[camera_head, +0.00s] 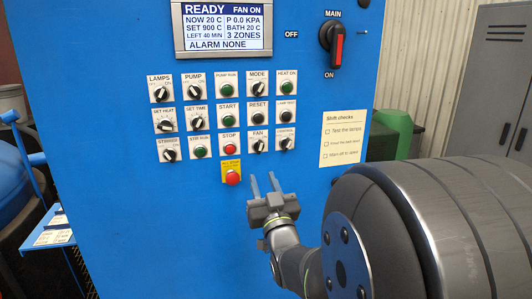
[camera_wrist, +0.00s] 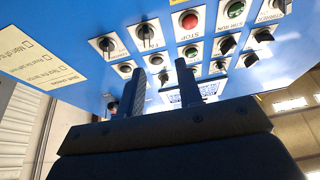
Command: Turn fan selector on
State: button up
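The fan selector (camera_head: 259,145) is a black knob on a white plate labelled FAN, in the bottom row of the blue control panel (camera_head: 130,210). It lies between the red STOP button and the CONTROL knob. Its pointer looks tilted up to the right. It also shows in the wrist view (camera_wrist: 147,36), beyond the fingers. My gripper (camera_head: 264,181) is below the fan selector, apart from it, with its fingers pointing up toward the row. In the wrist view, the two fingers of the gripper (camera_wrist: 160,70) are spread with nothing held between them.
The display (camera_head: 224,25) reads READY and FAN ON. A red emergency button (camera_head: 233,178) on a yellow plate sits left of my fingers. Several knobs and buttons surround the fan selector closely. A main switch (camera_head: 336,45) and a note (camera_head: 343,138) are at right.

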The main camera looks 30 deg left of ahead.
aim_at(260, 149)
jog(key=s+d+f+m+t+h, duration=0.2)
jog(key=s+d+f+m, duration=0.1)
jog(key=s+d+m, duration=0.15)
jog(key=shift+m, duration=0.25)
jog(key=x, duration=1.8)
jog(key=shift+f, duration=0.15)
